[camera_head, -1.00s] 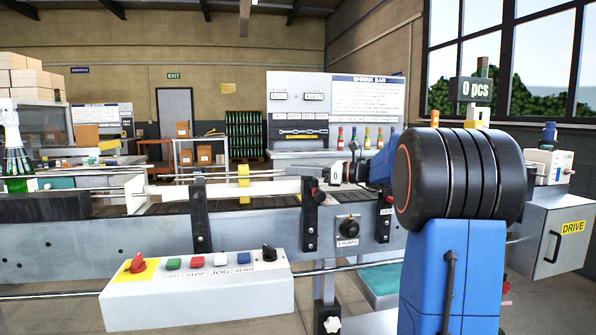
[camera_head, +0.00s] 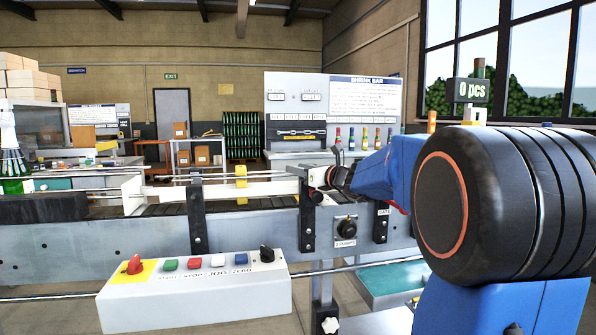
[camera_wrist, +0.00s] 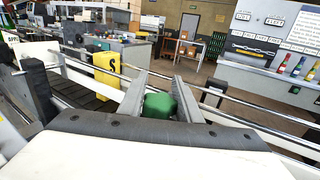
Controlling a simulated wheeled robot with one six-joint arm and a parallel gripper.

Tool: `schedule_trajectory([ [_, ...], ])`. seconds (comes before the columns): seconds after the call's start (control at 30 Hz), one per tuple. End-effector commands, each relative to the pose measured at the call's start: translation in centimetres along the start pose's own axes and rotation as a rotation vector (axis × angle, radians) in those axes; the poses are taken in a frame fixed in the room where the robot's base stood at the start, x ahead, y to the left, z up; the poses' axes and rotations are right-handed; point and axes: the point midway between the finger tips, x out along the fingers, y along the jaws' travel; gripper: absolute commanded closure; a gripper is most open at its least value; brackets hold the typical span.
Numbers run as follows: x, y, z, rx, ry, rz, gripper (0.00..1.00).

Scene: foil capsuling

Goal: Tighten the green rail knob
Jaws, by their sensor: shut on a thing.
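The green rail knob (camera_wrist: 160,106) shows in the wrist view between the two grey fingers of my gripper (camera_wrist: 160,84). The fingers are shut on its sides. In the head view my gripper (camera_head: 334,179) is at the guide rail, near the right end of the white rail board (camera_head: 270,189). I cannot make out the green knob in the head view; my gripper and the rail parts cover that spot.
A black bracket (camera_head: 307,215) rises just below my gripper. A control box (camera_head: 195,292) with several buttons stands in front of the conveyor.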

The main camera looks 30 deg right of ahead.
Motion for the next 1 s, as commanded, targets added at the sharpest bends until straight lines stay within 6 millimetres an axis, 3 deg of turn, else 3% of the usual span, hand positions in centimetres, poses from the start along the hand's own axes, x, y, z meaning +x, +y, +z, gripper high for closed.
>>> schedule_trajectory([
  [0.73,0.00,-0.41,-0.05,0.000,0.001,-0.096,0.91],
  [0.77,0.00,-0.41,-0.04,0.000,0.001,-0.096,0.62],
  [0.8,0.00,-0.41,-0.04,0.000,0.000,-0.096,0.52],
  [1.0,0.00,-0.39,-0.01,0.000,0.000,-0.095,0.50],
])
